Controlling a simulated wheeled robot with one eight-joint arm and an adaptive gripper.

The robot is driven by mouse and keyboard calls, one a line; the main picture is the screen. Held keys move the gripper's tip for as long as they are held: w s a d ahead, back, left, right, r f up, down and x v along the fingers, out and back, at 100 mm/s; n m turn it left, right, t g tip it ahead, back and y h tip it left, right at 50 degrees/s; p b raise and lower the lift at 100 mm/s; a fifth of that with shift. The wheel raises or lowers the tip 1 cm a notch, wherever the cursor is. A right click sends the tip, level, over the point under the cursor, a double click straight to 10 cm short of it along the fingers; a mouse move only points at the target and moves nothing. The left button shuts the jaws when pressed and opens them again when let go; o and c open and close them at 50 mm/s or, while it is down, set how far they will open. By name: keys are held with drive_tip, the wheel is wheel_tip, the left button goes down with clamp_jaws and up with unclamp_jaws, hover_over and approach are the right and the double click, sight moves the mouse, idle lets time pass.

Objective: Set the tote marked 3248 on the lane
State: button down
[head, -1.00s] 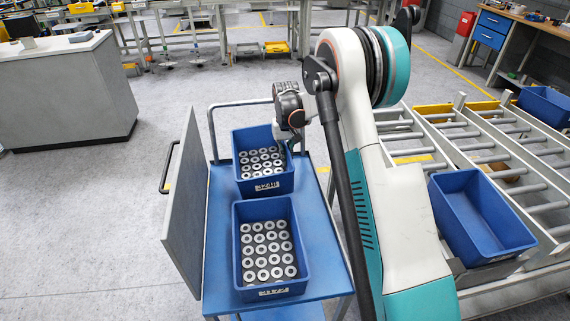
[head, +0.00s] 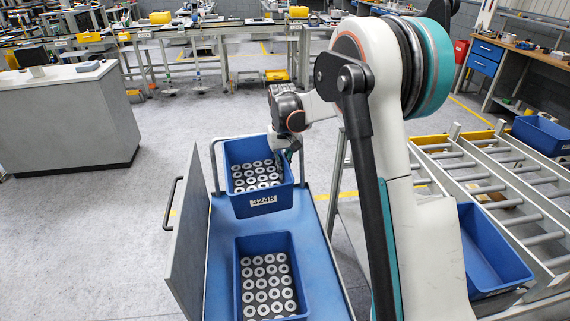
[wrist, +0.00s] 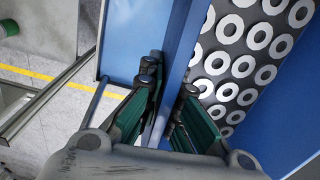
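The blue tote marked 3248 (head: 262,204) hangs over the far end of the blue cart top (head: 320,262). It holds grey-white rings in rows and looks slightly raised and nearly level. My gripper (head: 287,150) is at its far right rim. In the wrist view my gripper (wrist: 170,78) has one green finger on each side of the tote's wall (wrist: 183,50), closed on it. The roller lanes (head: 485,187) stand to the right, partly hidden by my arm. A blue tote (head: 488,245) with no contents visible sits at their near end.
A second blue tote of rings (head: 268,243) stands on the cart's near part; its label is out of view. A grey panel with a handle (head: 190,235) edges the cart's left. Another blue tote (head: 543,133) is at far right. Floor behind the cart is clear.

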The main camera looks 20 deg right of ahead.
drive_tip(key=s+a, duration=0.3)
drive_tip(key=s, duration=0.4)
drive_tip(key=s+a+n+p, duration=0.1)
drive_tip(key=s+a, duration=0.2)
drive_tip(key=s, duration=0.5)
drive_tip(key=shift+s+a+f, duration=0.15)
drive_tip(key=shift+s+f, duration=0.15)
drive_tip(key=shift+f, duration=0.05)
drive_tip(key=shift+r+p, duration=0.1)
drive_tip(key=shift+p, duration=0.45)
drive_tip(key=r+p, duration=0.1)
drive_tip(key=p, duration=0.4)
drive_tip(key=shift+s+r, duration=0.2)
drive_tip(key=shift+s, duration=0.2)
drive_tip(key=shift+s+r+p, duration=0.25)
drive_tip(key=shift+r+p, duration=0.05)
drive_tip(key=shift+p, duration=0.9)
